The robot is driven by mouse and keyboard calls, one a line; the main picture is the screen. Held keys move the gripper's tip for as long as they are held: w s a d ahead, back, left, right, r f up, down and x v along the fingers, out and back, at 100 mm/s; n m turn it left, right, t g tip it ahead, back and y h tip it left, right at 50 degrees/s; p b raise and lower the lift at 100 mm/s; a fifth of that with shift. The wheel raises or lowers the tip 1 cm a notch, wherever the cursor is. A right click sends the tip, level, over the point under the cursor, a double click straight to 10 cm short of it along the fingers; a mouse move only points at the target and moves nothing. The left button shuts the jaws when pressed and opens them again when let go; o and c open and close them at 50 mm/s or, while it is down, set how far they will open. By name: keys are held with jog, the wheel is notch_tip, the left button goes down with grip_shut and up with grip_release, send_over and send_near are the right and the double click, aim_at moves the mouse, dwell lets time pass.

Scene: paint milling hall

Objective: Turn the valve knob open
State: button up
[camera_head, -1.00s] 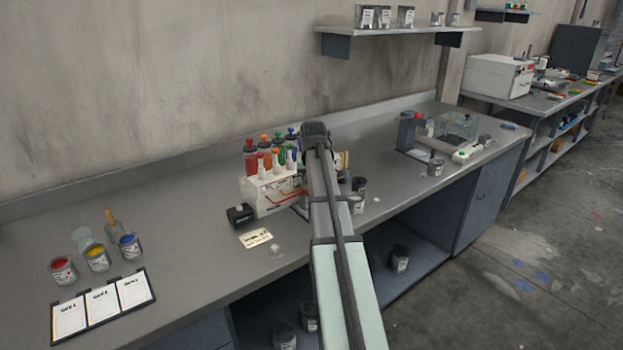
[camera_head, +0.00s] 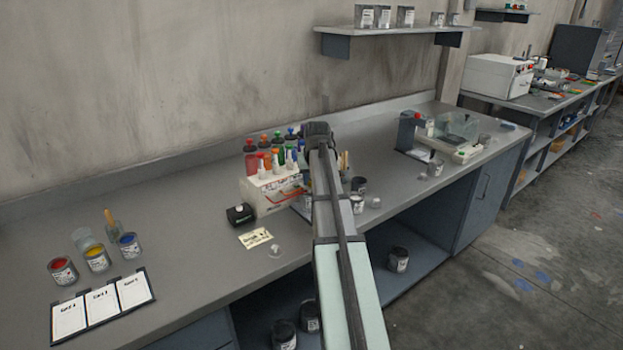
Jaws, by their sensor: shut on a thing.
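I cannot make out a valve knob for certain. A white box with red lines on its front (camera_head: 270,194) stands on the bench, with several coloured bottles on and behind it. My arm crosses in front of its right side and hides part of the bench there. My gripper is not visible; it is hidden behind my own arm, so neither its fingers nor anything between them shows. A small black box with a pale top piece (camera_head: 239,214) sits left of the white box. A grey stand with a red top piece (camera_head: 410,130) is farther right.
Paint cans (camera_head: 97,257) and white cards (camera_head: 102,302) lie at the left of the bench (camera_head: 180,240). Dark cans (camera_head: 358,186) stand just right of my arm. A clear-sided box (camera_head: 458,130) is at the right. A wall shelf (camera_head: 390,30) hangs above.

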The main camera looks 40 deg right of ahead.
jog(key=o, duration=1.1)
jog(key=shift+c, duration=0.2)
jog(key=v, duration=1.4)
jog(key=shift+f, duration=0.1)
